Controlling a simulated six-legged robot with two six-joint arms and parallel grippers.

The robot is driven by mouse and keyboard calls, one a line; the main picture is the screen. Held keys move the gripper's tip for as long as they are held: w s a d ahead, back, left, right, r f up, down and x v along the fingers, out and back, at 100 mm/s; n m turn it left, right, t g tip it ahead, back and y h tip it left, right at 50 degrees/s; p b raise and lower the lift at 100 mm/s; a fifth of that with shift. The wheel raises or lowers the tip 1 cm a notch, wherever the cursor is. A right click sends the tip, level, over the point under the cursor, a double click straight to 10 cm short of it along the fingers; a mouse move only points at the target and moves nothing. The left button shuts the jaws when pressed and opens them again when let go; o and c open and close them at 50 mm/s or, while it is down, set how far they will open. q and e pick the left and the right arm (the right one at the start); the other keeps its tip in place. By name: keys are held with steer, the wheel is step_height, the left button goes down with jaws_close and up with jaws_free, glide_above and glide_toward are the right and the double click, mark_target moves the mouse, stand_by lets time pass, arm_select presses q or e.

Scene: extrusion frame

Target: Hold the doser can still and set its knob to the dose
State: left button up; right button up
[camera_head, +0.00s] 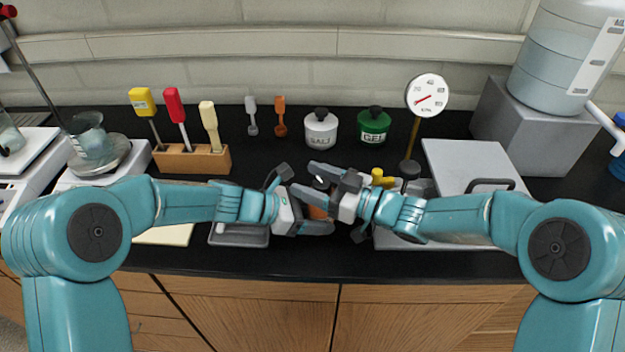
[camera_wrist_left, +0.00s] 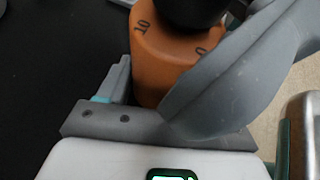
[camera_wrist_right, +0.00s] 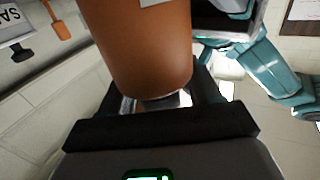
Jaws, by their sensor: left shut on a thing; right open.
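The doser can (camera_wrist_left: 162,62) is an orange-brown cylinder; in the head view only a small patch of it (camera_head: 317,212) shows between my grippers. In the left wrist view its black knob (camera_wrist_left: 192,10) sits on top, with dark numerals, one reading 10, around the shoulder. The knob's pointer is not visible. My left gripper (camera_head: 310,213) is shut on the can. My right gripper (camera_head: 330,192) is open, close to the can at its upper right in the head view. The can's side fills the top of the right wrist view (camera_wrist_right: 140,50); whether the fingers touch it cannot be told.
A grey tray (camera_head: 240,236) lies below my left forearm. A yellow-handled item (camera_head: 380,178) and a dial on a stand (camera_head: 427,96) are right of the grippers. SALT (camera_head: 321,130) and green GEL (camera_head: 373,128) jars and a wooden spatula block (camera_head: 193,160) stand behind.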

steer(key=shift+s+a, duration=0.1)
steer(key=c, duration=1)
steer(key=shift+r+t, duration=0.1)
steer(key=shift+t, duration=0.2)
steer(key=m+t+h, duration=0.2)
steer(key=t, duration=0.1)
steer(key=shift+m, duration=0.3)
steer(key=m+t+h, duration=0.1)
steer(key=h, duration=0.1)
steer(key=m+t+h, duration=0.2)
steer(key=shift+w+d+m+t, duration=0.2)
steer(key=shift+w+m+t, duration=0.1)
steer(key=shift+w, duration=0.1)
steer(key=m+h, duration=0.1)
steer(key=m+t+h, duration=0.1)
steer(key=h, duration=0.1)
steer(key=m+t+h, duration=0.1)
steer(key=h, duration=0.1)
steer(key=shift+w+d, duration=0.15)
steer(key=shift+d, duration=0.1)
steer(key=shift+w+d+m+t+h, duration=0.1)
steer(key=shift+d+m+t+h, duration=0.15)
steer(key=shift+m+h, duration=0.6)
steer(key=shift+d+m+t+h, duration=0.1)
steer(key=shift+m+t+h, duration=0.15)
steer(key=shift+m+h, duration=0.6)
steer(key=shift+d+h, duration=0.1)
steer(key=shift+h, duration=0.5)
